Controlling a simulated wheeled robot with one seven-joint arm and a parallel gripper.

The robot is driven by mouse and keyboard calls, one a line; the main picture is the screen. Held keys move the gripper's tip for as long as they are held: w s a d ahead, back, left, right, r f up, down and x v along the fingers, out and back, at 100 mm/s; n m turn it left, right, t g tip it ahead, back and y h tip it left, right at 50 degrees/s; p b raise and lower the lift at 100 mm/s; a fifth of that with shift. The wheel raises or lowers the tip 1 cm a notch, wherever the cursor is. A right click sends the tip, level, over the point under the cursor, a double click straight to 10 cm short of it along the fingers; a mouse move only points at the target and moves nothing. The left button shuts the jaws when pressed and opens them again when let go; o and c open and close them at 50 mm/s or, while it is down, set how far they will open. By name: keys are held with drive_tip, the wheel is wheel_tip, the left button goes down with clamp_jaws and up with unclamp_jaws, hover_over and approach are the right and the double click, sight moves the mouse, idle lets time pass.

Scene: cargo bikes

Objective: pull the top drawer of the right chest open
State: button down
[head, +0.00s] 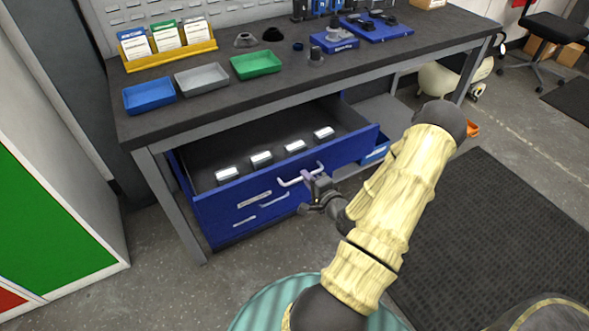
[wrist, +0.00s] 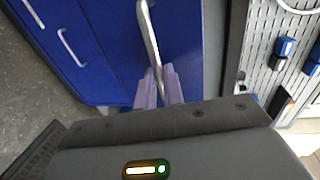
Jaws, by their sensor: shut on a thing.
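A blue chest of drawers (head: 232,232) stands under the workbench. Its top drawer (head: 350,150) is pulled well out, and several small light-topped boxes (head: 261,160) lie inside. My gripper (head: 312,180) is at the right end of the drawer's pale bar handle (head: 288,182). In the wrist view my gripper's two purple fingers (wrist: 160,88) are shut on the lower end of the handle (wrist: 149,35). A lower drawer front with its own handle (wrist: 70,47) is closed to the left there. Only one such chest shows clearly.
The dark workbench top (head: 215,105) holds a blue tray (head: 149,96), a grey tray (head: 202,79) and a green tray (head: 256,65). A bench leg (head: 172,205) stands left of the chest. A dark floor mat (head: 490,225) lies clear at the right.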

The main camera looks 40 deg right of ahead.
drive_tip(key=shift+s, duration=0.5)
drive_tip(key=c, duration=1.5)
unclamp_jaws()
drive_tip(key=p+v, duration=0.7)
drive_tip(key=v, duration=1)
drive_tip(key=shift+s+f, duration=0.1)
drive_tip(key=shift+s, duration=0.1)
drive_tip(key=shift+w, duration=0.15)
